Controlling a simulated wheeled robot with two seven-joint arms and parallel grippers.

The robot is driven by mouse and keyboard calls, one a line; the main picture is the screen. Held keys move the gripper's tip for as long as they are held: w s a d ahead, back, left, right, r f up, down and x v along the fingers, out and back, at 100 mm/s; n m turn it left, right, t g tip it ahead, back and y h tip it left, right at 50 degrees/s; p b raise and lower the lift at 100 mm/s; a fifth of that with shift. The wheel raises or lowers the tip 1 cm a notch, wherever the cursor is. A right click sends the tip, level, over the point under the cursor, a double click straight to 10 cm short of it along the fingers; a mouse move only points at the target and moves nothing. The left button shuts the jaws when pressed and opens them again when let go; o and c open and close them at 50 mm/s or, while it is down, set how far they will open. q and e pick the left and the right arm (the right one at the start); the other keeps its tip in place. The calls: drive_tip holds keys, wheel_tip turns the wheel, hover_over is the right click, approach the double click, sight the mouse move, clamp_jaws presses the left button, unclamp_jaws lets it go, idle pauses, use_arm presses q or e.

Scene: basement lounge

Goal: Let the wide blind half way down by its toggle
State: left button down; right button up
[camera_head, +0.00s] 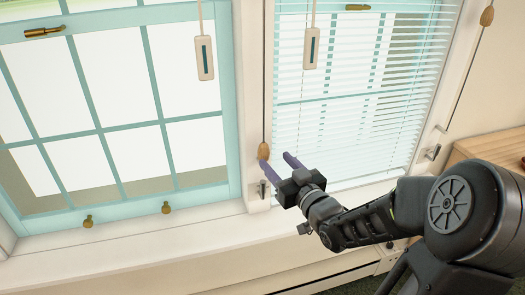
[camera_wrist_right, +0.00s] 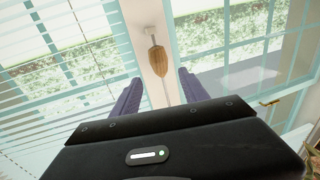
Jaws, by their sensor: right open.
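A wooden toggle (camera_head: 264,151) hangs on a dark cord against the white post between the two windows. My right gripper (camera_head: 277,160) is open, with its purple fingertips close to this toggle. In the right wrist view the toggle (camera_wrist_right: 157,62) appears between and just beyond the two fingertips (camera_wrist_right: 158,80); I cannot tell whether they touch it. The wide left window (camera_head: 110,100) shows no slats across its visible panes. A white slatted blind (camera_head: 350,90) covers the right window. A second wooden toggle (camera_head: 487,16) hangs at the upper right. My left gripper is not in view.
White tags with dark stripes hang before the left window (camera_head: 204,57) and the right blind (camera_head: 311,48). Small metal cleats sit on the frame below the near toggle (camera_head: 262,188) and at right (camera_head: 432,152). The sill (camera_head: 130,243) is clear. Wooden furniture (camera_head: 490,148) stands at right.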

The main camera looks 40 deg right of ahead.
sight(267, 152)
drive_tip(key=shift+w, duration=0.1)
drive_tip(key=w, duration=0.5)
drive_tip(key=w+d+p, duration=0.1)
drive_tip(key=w, duration=0.1)
drive_tip(key=shift+w, duration=0.3)
clamp_jaws()
idle(1.2)
